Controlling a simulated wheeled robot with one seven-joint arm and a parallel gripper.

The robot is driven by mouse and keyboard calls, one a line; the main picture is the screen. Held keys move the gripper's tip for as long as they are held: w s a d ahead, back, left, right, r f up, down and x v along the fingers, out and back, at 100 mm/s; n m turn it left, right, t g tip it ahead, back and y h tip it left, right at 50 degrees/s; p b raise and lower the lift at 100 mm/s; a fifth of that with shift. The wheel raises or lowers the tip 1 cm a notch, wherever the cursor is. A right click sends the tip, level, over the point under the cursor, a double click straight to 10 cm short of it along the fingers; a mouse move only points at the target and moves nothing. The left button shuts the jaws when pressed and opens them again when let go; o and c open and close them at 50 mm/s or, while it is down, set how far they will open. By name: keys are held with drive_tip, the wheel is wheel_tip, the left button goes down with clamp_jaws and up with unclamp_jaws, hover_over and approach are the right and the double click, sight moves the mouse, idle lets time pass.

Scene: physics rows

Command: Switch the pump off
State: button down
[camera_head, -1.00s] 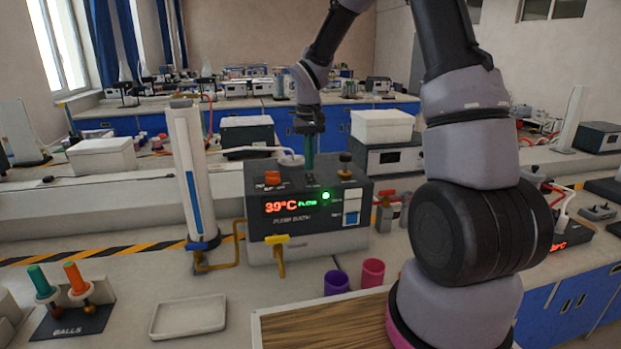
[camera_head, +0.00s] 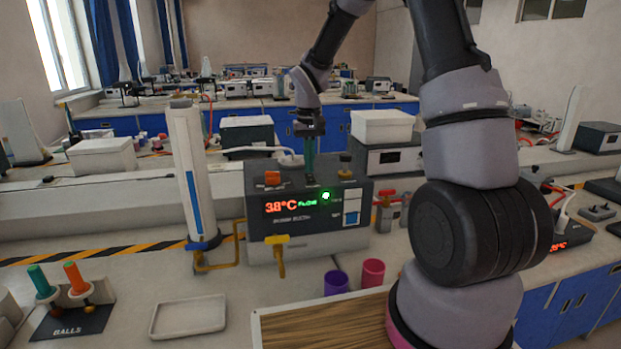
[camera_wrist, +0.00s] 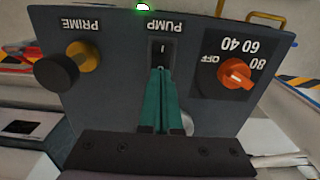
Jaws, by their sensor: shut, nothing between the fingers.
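The pump unit is a dark grey box (camera_head: 258,190) in the middle of the head view, with a red display reading about 38°C and a lit green lamp (camera_head: 326,195). In the wrist view its top panel carries a black rocker switch (camera_wrist: 163,52) under the label PUMP, marked "I" on the part that shows. My gripper (camera_wrist: 160,75) is shut and empty, its green fingertips at the switch and hiding its near part. I cannot tell whether they touch it. In the head view my gripper (camera_head: 309,180) points down over the panel.
On the panel, an orange dial (camera_wrist: 236,74) and a black PRIME knob (camera_wrist: 57,74) flank the switch. A yellow tap (camera_head: 278,242) is on the unit's front. Purple (camera_head: 336,283) and pink (camera_head: 373,272) cups and a pale tray (camera_head: 188,316) stand in front.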

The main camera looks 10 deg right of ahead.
sight(310, 175)
drive_tip(key=shift+f, duration=0.45)
drive_tip(key=shift+r, duration=3.5)
drive_tip(key=s+d+r+m+t, duration=0.2)
drive_tip(key=s+d+r+t, duration=0.1)
drive_tip(key=s+r, duration=0.8)
drive_tip(key=s+d+r+m+t+y, duration=0.1)
drive_tip(key=s+r+t, duration=0.1)
drive_tip(key=s, duration=0.5)
drive_tip(key=s+d+r+m+t+y, duration=0.1)
drive_tip(key=s+r+t, duration=0.1)
drive_tip(key=s+r, duration=0.2)
drive_tip(key=s, duration=0.3)
drive_tip(key=shift+d+r, duration=0.15)
drive_tip(key=shift+d, duration=0.25)
